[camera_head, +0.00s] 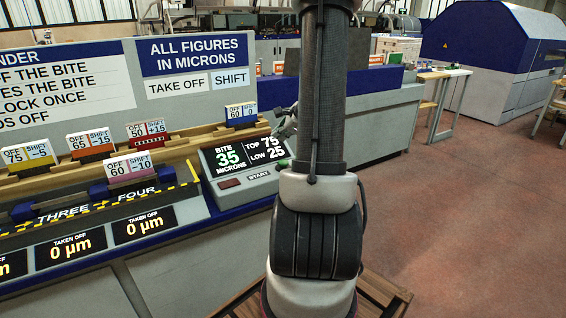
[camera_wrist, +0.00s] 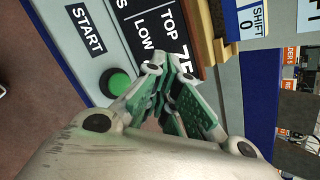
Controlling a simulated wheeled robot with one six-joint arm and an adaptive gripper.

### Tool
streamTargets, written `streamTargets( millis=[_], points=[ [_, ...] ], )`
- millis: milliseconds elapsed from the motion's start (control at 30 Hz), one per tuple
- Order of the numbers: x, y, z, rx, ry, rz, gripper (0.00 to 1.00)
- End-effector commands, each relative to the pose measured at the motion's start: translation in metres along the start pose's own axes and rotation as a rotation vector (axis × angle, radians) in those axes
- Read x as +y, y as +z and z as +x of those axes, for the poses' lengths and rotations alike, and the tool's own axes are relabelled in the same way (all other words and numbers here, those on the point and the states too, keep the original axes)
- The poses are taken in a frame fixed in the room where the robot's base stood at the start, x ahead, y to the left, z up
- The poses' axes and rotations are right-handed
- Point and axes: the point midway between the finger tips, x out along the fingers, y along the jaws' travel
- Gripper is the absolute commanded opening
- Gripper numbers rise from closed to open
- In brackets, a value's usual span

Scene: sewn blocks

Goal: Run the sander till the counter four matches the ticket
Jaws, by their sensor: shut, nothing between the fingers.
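The counter under FOUR (camera_head: 145,224) reads 0 µm taken off. A pink-based ticket (camera_head: 130,167) reading OFF 60, SHIFT -10 stands just behind the THREE and FOUR labels. The control panel (camera_head: 243,163) shows BITE 35 microns, TOP 75, LOW 25. Its START label shows in the wrist view beside a round green button (camera_wrist: 118,83). My gripper (camera_wrist: 157,70) is shut and empty, with its tips over the panel to the right of the green button. Whether it touches the panel I cannot tell. In the head view my arm hides part of it.
Several more tickets stand on the wooden rack, such as a red-based one (camera_head: 148,132) reading OFF 50, SHIFT +15. A sign (camera_head: 195,65) says all figures are in microns. The counter under THREE (camera_head: 70,248) also reads 0 µm. Open floor (camera_head: 460,220) lies to the right.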

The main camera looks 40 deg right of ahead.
Motion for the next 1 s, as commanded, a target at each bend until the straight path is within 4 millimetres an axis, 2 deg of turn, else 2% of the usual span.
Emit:
streamTargets(
  millis=[200,433,1000],
  points=[
    [0.017,-0.018,0.023,0.001,0.002,0.004,0.0],
    [0.029,-0.029,0.04,0.0,0.001,0.001,0.0],
    [0.033,-0.033,0.045,0.0,0.0,-0.001,0.0]
  ],
)
